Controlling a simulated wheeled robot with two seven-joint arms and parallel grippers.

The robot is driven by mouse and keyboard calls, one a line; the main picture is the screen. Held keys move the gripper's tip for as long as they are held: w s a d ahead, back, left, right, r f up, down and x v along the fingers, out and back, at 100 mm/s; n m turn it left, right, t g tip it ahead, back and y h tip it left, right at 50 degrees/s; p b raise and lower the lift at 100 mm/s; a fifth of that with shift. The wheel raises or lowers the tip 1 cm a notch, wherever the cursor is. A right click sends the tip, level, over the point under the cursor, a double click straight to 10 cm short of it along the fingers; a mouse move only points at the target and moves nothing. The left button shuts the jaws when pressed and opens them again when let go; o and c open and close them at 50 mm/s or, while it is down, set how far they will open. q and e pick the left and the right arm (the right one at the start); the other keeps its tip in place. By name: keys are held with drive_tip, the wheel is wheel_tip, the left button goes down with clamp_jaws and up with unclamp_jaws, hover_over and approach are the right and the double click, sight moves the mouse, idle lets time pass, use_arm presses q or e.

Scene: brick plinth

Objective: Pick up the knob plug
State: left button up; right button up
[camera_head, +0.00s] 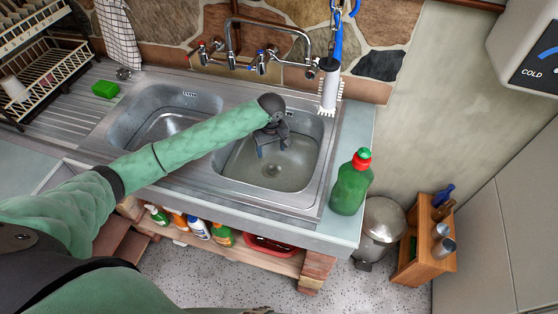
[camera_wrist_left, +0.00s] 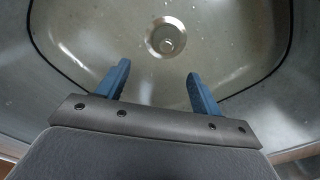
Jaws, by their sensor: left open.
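The knob plug (camera_wrist_left: 167,37) looks like a round metal disc with a small raised middle, set in the floor of the right-hand sink basin (camera_head: 236,172). It shows just beyond my fingertips in the left wrist view. In the head view it is small at the basin's bottom (camera_head: 272,170). My left gripper (camera_head: 272,149) reaches down into this basin, its jaws apart and empty. In the left wrist view the two blue fingers (camera_wrist_left: 158,70) stand apart, short of the plug in the picture and not touching it. My right gripper is not in view.
The tap (camera_head: 307,52) arches behind my left gripper. A white brush (camera_head: 329,92) stands at the basin's back right, and a green bottle (camera_head: 350,185) on the right counter. A second basin (camera_head: 125,128) lies to the left, under my left arm. A green sponge (camera_head: 105,89) is farther left.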

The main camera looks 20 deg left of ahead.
sight(271, 165)
use_arm(q)
drive_tip(key=n, duration=0.3)
drive_tip(key=shift+s+d, duration=0.25)
drive_tip(key=shift+s+r+n, duration=0.15)
drive_tip(key=shift+n, duration=0.95)
drive_tip(key=shift+f+n, duration=0.3)
drive_tip(key=shift+f, duration=0.35)
drive_tip(key=shift+f+p, duration=0.55)
drive_tip(key=shift+f, duration=0.1)
drive_tip(key=f+p, duration=0.2)
drive_tip(key=f, duration=0.2)
drive_tip(key=shift+s+a+f+p, duration=0.15)
drive_tip(key=shift+s+f+p, duration=0.1)
drive_tip(key=shift+s+p, duration=0.15)
drive_tip(key=shift+w+f, duration=0.1)
drive_tip(key=shift+f, duration=0.35)
drive_tip(key=c, duration=1.1)
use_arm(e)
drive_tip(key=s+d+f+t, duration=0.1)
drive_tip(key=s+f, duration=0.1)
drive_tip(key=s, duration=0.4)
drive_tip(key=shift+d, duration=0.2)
